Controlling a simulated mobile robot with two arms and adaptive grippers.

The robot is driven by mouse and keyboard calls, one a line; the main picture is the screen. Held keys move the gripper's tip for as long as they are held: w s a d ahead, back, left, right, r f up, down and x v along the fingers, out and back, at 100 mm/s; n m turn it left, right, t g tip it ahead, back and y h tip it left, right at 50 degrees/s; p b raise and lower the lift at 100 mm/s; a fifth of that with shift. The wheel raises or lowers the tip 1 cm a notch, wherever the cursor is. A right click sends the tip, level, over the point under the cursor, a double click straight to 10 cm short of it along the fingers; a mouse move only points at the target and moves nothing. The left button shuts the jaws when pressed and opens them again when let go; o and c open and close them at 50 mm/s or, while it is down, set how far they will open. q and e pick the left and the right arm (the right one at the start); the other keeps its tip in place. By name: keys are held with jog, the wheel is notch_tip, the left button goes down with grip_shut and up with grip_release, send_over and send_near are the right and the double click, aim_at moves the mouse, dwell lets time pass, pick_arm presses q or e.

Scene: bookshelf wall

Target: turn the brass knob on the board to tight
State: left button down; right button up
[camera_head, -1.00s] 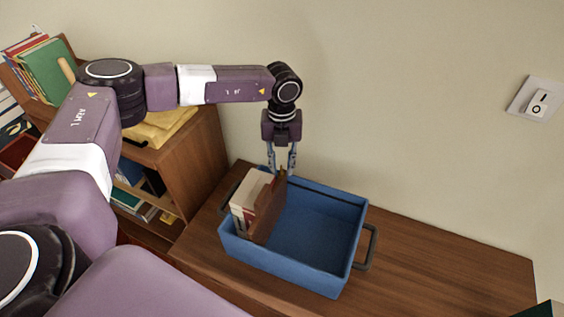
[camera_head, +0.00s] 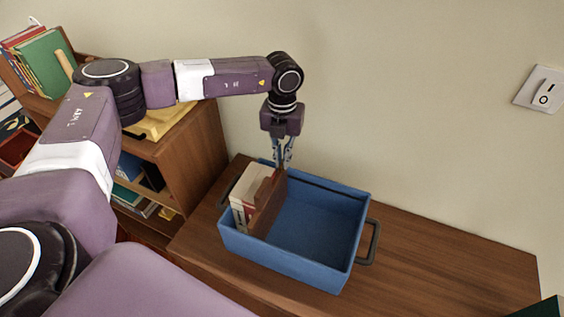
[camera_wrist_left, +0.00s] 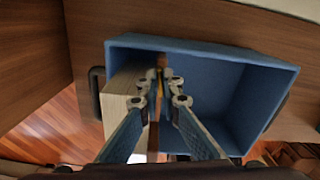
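A brown board (camera_head: 267,207) stands upright inside the blue bin (camera_head: 345,240), against pale books (camera_head: 245,195) at its left end. My left gripper (camera_head: 282,163) points down over the board's far upper end. In the left wrist view, its fingertips (camera_wrist_left: 161,80) are close together, with a small yellowish sliver, which looks like the brass knob (camera_wrist_left: 161,90), between them. The fingers hide most of the knob, so its turn position and any marking cannot be read. The board (camera_wrist_left: 153,138) runs below the fingers. My right gripper is not in view.
The bin stands on a wooden top (camera_head: 440,265) against a plain wall, with bare wood to its right. A shelf unit (camera_head: 190,150) with books stands to the left.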

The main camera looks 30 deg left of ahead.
pick_arm(q)
jog(key=shift+f+m+b, duration=0.15)
jog(key=shift+m+b, duration=0.3)
jog(key=shift+m, duration=0.55)
jog(key=shift+r, duration=0.2)
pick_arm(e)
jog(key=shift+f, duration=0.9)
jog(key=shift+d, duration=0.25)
pick_arm(q)
jog(key=c, duration=2.2)
grip_release()
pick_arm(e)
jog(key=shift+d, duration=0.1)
pick_arm(q)
jog(key=shift+o, duration=0.2)
notch_tip(320, 180, up, 12)
